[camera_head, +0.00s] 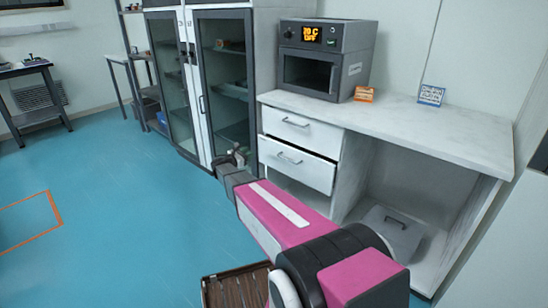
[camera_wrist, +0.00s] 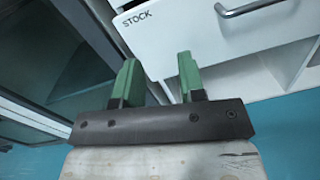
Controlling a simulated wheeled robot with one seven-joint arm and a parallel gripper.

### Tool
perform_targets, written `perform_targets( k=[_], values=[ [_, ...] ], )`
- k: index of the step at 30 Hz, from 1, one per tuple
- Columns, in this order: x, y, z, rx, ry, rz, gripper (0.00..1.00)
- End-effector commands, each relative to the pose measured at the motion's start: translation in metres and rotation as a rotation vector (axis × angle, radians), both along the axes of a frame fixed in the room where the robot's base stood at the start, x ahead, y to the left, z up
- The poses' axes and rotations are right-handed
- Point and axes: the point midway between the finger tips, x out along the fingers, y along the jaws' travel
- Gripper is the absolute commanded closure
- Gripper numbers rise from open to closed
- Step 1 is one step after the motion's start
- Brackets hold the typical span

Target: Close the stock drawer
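The stock drawer (camera_head: 296,168) is the lower of two white drawers under the counter. Its front stands out a little past the upper drawer, so it looks partly open. In the wrist view the stock drawer front (camera_wrist: 215,35) bears the word STOCK, with a metal bar handle (camera_wrist: 255,8) to its right. My gripper (camera_head: 237,153) is in front of the drawers, near their left side. In the wrist view my gripper (camera_wrist: 158,75) has two green fingers set apart with nothing between them. The fingertips appear near the drawer's lower left; contact cannot be told.
The upper drawer (camera_head: 298,126) looks closed. A glass-door cabinet (camera_head: 223,85) stands left of the drawers. An oven (camera_head: 325,65) and two small signs stand on the counter (camera_head: 420,125). A grey lidded box (camera_head: 393,230) lies under it.

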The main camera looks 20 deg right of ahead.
Motion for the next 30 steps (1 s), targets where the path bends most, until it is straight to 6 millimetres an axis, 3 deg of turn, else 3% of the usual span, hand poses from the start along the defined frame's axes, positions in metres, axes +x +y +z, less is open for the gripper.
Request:
perform_targets(
  k=[12, 21, 30],
  values=[
    [-0.052, -0.049, -0.029, 0.211, -0.748, -0.14, 0.63],
    [-0.087, -0.074, -0.044, 0.283, -1.265, -0.155, 0.63],
    [-0.097, -0.084, -0.047, 0.298, -1.432, -0.143, 0.63]
  ],
)
